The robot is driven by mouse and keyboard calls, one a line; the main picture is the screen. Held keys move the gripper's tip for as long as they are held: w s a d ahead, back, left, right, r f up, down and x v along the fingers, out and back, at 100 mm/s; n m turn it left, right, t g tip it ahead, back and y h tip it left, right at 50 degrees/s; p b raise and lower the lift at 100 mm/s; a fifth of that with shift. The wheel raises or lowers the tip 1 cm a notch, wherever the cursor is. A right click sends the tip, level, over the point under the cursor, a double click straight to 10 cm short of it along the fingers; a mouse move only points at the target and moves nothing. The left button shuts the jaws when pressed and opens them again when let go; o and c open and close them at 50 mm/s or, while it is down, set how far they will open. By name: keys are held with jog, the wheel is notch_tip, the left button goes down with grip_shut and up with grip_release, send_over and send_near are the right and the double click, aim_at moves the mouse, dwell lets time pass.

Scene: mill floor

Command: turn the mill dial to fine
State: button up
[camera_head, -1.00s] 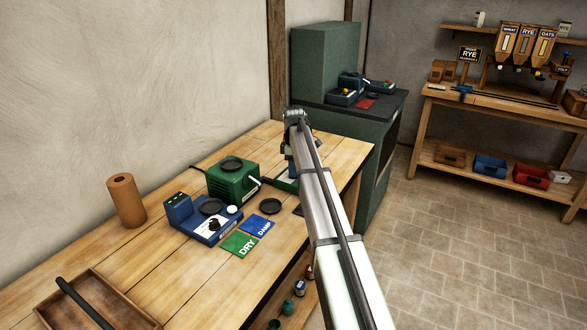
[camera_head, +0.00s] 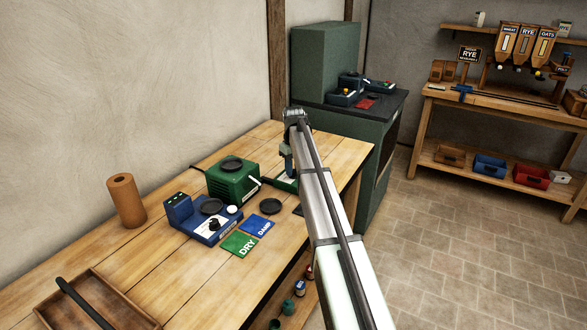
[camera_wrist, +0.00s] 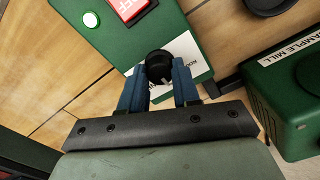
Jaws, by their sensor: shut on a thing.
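The mill dial is a black round knob (camera_wrist: 159,67) with a pale pointer mark, on a green panel (camera_wrist: 130,45) in the wrist view. My gripper (camera_wrist: 159,84) has its two blue fingers on either side of the knob, shut on it. A white label (camera_wrist: 187,52) lies beside and behind the knob; its lettering is partly covered, so I cannot tell the dial's setting. In the head view my gripper (camera_head: 289,163) is down at the green panel (camera_head: 284,182), which my arm mostly hides; the knob is not visible there.
The green sample mill (camera_wrist: 292,95) stands close on the right in the wrist view. The panel carries a red OFF sign (camera_wrist: 129,8) and a lit green button (camera_wrist: 91,19). A blue device (camera_head: 205,225) and DRY and DAMP cards stand on the bench (camera_head: 150,250).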

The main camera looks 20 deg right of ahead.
aim_at(294, 170)
jog(key=m, duration=0.5)
jog(key=shift+m, duration=2.5)
jog(key=o, duration=1.1)
jog(key=shift+c, duration=0.2)
notch_tip(294, 170, up, 14)
jog(key=shift+f, duration=0.15)
